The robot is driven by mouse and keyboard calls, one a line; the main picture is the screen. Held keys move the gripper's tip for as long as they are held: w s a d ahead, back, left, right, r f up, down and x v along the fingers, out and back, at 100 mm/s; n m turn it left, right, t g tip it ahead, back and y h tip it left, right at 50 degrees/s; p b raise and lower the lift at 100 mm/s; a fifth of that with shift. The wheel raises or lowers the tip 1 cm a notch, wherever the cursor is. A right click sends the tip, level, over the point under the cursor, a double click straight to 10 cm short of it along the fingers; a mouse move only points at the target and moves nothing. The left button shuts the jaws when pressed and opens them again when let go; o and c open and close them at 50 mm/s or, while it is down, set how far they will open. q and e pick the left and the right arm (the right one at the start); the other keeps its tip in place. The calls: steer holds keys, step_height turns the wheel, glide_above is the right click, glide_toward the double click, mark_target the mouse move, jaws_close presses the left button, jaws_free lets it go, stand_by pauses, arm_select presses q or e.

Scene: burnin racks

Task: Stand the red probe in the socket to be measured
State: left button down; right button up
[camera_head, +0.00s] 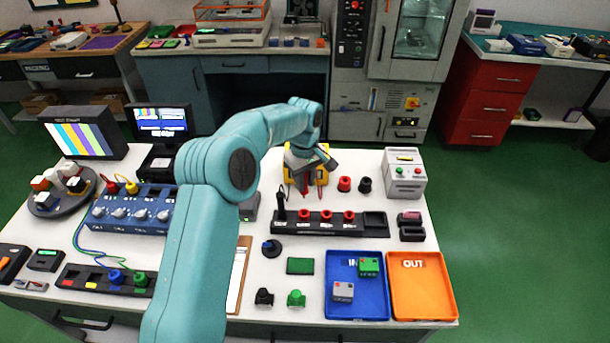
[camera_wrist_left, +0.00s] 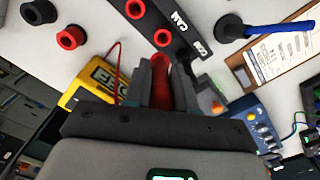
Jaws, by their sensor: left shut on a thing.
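My left gripper (camera_head: 304,176) is above the table near the yellow meter (camera_head: 321,176). In the left wrist view (camera_wrist_left: 163,78) its fingers are shut on the red probe (camera_wrist_left: 160,88). The probe's lower end is hidden. The black socket strip (camera_head: 318,228) has several red-ringed sockets, such as one (camera_head: 327,215) near its middle. The strip also shows in the wrist view (camera_wrist_left: 180,28), just beyond the probe; I cannot tell whether they touch. A black probe (camera_head: 281,203) stands at the strip's left end. My right gripper is not in view.
A loose red socket (camera_head: 344,184) and black socket (camera_head: 365,185) stand behind the strip. A blue knob box (camera_head: 130,210) is to the left. A blue IN tray (camera_head: 357,300) and orange OUT tray (camera_head: 422,290) lie in front. A grey button box (camera_head: 404,175) stands back right.

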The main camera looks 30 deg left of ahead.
mark_target(304, 194)
arm_select(q)
steer(key=shift+s+d+f+b, duration=0.1)
steer(key=shift+s+f+b, duration=0.1)
steer(key=shift+f+b, duration=0.1)
step_height(304, 194, down, 3)
steer(key=shift+f+b, duration=0.2)
steer(key=shift+b, duration=0.95)
steer(key=shift+f, duration=0.3)
steer(key=shift+f+b, duration=0.2)
steer(key=shift+b, duration=0.1)
steer(key=shift+f, duration=0.15)
steer(key=shift+w, duration=0.1)
